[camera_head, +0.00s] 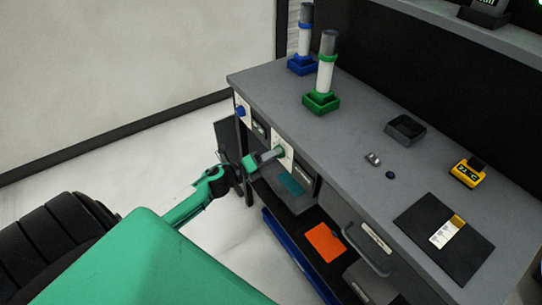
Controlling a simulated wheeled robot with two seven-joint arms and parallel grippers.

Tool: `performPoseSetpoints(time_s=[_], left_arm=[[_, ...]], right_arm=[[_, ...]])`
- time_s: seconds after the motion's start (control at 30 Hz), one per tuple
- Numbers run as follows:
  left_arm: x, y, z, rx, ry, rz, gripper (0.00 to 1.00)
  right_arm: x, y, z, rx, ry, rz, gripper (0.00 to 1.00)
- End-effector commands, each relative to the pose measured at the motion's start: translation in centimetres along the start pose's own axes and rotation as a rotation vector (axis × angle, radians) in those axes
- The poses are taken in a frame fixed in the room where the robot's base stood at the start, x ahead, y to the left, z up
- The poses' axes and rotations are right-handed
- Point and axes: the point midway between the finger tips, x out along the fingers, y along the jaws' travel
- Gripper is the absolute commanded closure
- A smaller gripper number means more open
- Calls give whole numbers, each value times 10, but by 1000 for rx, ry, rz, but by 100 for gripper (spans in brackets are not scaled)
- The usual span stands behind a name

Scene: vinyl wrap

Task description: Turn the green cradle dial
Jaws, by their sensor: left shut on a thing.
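The green cradle (321,103) stands on the grey bench top and holds an upright white roll (325,76) with a dark top and a green collar. The green dial (281,151) sits on a white plate on the bench's front face, below the cradle. My left gripper (271,156) reaches in from the left and is shut on the green dial. The fingers partly hide the dial, so its angle is hard to tell. My right gripper is not in view.
A blue cradle (302,65) with another roll stands behind. Its blue dial (240,112) is left of the green one. A dark tray (405,129), a yellow device (467,172) and a black pad (470,257) lie on the bench. An orange sheet (324,243) lies on a lower shelf.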

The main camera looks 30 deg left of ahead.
Motion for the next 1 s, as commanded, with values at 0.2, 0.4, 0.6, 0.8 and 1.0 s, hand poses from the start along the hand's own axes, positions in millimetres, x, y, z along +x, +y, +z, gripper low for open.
performPoseSetpoints(time_s=[0.2, 0.4, 0.6, 0.8, 1.0], left_arm=[[0, 1, -2, -2, 2, 1, 49], [0, 0, -1, -2, 1, 1, 41], [-3, 1, -1, -2, 1, 1, 41], [-24, 2, -2, -2, 1, 3, 41], [-58, 2, -2, -3, 2, 3, 41]], right_arm=[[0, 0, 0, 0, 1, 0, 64], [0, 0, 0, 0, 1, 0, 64], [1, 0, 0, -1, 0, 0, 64], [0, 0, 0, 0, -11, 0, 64], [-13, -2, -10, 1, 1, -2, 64]])
